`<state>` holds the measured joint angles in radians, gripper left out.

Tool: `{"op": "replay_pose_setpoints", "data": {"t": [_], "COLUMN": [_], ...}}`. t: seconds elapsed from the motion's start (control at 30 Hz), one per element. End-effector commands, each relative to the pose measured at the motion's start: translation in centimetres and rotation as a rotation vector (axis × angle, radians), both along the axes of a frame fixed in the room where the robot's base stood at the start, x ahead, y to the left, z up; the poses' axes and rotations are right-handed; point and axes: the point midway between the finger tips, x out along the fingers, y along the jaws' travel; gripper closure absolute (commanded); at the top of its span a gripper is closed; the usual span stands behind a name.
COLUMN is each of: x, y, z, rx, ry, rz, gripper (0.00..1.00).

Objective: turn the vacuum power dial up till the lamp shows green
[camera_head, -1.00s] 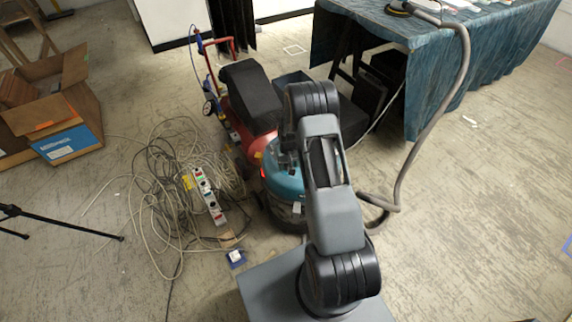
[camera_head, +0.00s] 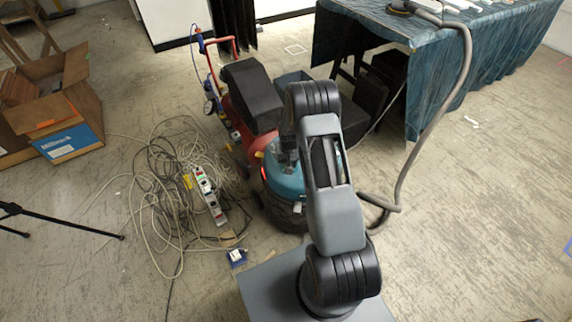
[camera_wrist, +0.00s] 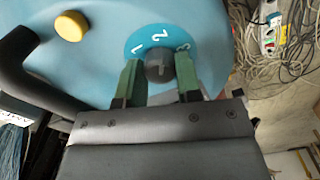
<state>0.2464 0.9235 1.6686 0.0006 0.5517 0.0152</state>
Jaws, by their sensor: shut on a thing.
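The vacuum (camera_head: 284,183) has a teal lid and stands on the floor behind my arm, which hides part of it. In the wrist view its teal top (camera_wrist: 105,18) fills the upper left. The dark round dial (camera_wrist: 158,66) sits on a brighter blue disc marked 1, 2 and 3. My gripper (camera_wrist: 158,74) is shut on the dial, with a green finger on each side. Its pointer direction is too small to read. A round yellow-amber button or lamp (camera_wrist: 71,26) is left of the dial; I see no green light.
A grey hose (camera_head: 432,120) runs from the vacuum up to the cloth-covered table (camera_head: 360,25). A red machine with a black cover (camera_head: 250,95) stands close behind. Tangled cables (camera_head: 165,185) and a power strip (camera_head: 208,193) lie left.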

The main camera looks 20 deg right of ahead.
Motion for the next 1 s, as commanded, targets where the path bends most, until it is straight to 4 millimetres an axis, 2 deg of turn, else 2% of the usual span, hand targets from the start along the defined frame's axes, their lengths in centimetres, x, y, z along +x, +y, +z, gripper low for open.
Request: {"op": "replay_pose_setpoints", "data": {"t": [0.6,1.0], "x": [0.05,0.00], "y": [-0.16,-0.16], "z": [-0.10,-0.09], "rx": [-0.002,-0.002], "ry": [-0.004,-0.002], "rz": [-0.559,-0.828], "gripper": [0.92,0.92]}}
